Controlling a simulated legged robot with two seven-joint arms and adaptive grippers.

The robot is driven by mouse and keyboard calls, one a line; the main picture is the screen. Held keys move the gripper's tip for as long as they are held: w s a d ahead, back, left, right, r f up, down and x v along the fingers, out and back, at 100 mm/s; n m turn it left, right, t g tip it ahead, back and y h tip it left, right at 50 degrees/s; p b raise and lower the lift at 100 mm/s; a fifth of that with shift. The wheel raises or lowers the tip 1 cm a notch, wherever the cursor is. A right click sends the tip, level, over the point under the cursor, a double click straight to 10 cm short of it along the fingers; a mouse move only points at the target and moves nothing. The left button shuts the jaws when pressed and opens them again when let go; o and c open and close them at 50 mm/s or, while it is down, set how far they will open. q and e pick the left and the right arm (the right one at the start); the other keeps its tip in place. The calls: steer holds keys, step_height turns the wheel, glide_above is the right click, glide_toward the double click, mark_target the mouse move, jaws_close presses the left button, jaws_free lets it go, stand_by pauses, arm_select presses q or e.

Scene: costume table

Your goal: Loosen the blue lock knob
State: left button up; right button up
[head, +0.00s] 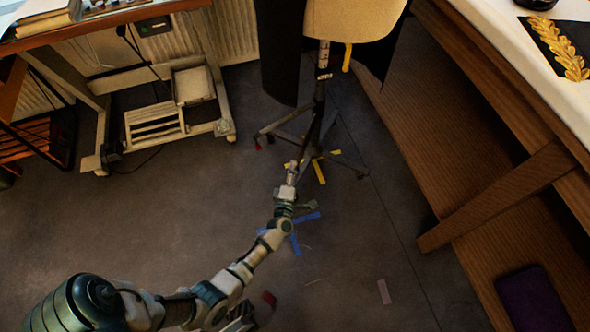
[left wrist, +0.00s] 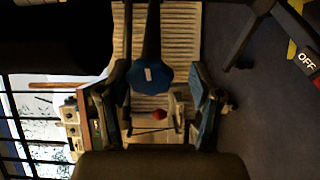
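The blue lock knob (left wrist: 152,76) shows in the left wrist view as a dark blue piece with a small white label, below a dark bar. It lies between the two fingers of my left gripper (left wrist: 158,78), which stand apart on either side of it. Gaps show at both sides, so the fingers do not appear to close on it. In the head view my left gripper (head: 292,170) reaches to the lower part of the dress form's stand (head: 322,85). The knob cannot be made out there. My right gripper is not recognisable in either view.
The tan dress form (head: 350,18) tops the stand, with dark cloth (head: 284,60) hanging beside it. Tripod legs and coloured tape strips (head: 305,216) lie around its foot. A wooden table (head: 500,75) stands right, a workbench (head: 100,30) upper left. The floor at lower left is open.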

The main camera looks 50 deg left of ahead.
arm_select(q)
steer(key=shift+w+r, duration=0.1)
steer(key=shift+r, duration=0.1)
steer(key=shift+d, duration=0.2)
steer(key=v, duration=1.1)
steer(key=shift+s, duration=0.4)
steer(key=shift+d, duration=0.1)
